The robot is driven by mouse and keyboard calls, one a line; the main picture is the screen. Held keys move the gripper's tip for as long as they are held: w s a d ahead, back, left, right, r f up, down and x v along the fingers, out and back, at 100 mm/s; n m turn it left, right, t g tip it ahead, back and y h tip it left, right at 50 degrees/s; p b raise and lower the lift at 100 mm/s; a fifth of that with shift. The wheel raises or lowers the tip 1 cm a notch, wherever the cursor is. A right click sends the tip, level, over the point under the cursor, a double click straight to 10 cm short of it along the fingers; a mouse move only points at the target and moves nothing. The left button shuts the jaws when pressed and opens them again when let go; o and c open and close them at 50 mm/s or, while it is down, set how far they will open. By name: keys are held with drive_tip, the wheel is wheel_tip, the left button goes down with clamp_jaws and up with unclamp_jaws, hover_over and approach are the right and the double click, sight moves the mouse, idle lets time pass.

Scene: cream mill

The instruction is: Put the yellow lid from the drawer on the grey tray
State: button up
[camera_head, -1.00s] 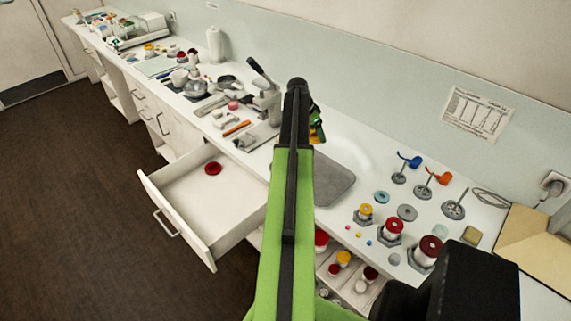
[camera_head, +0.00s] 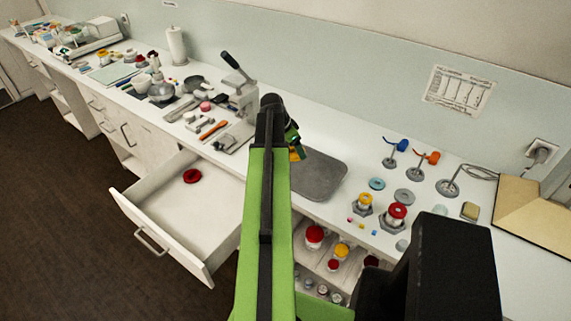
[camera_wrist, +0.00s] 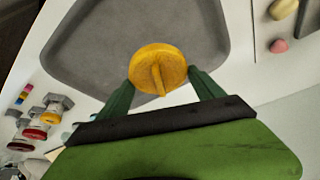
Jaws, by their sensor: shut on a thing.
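The yellow lid (camera_wrist: 158,68) is between the fingertips of my gripper (camera_wrist: 160,88) in the wrist view, and the gripper is shut on it. The lid is round with a raised bar across its top. In the wrist view it appears over the grey tray (camera_wrist: 90,35), near the tray's edge; I cannot tell whether it touches the tray. In the head view the grey tray (camera_head: 318,180) lies on the counter, partly behind my arm, with the yellow lid (camera_head: 297,153) showing just beside the arm. The open drawer (camera_head: 205,218) holds a red lid (camera_head: 192,176).
A lever press (camera_head: 240,90) stands left of the tray. Several jars, including one with a red lid (camera_head: 397,211), and stands with blue (camera_head: 396,146) and orange (camera_head: 427,158) tops are to the right. A shelf below holds more jars (camera_head: 314,236).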

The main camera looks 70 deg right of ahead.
drive_tip(key=w+f, duration=0.1)
drive_tip(key=w, duration=0.2)
drive_tip(key=shift+d+f+b, duration=0.15)
drive_tip(key=shift+f+b, duration=0.25)
wheel_tip(320, 180, down, 4)
drive_tip(key=b, duration=0.4)
drive_tip(key=shift+f, duration=0.2)
drive_tip(key=shift+r, duration=0.25)
drive_tip(key=shift+f, duration=0.25)
drive_tip(key=o, duration=1.3)
drive_tip(key=shift+r, duration=0.1)
drive_tip(key=p+v, duration=1.1)
drive_tip(key=v, duration=0.1)
drive_tip(key=shift+r, duration=0.2)
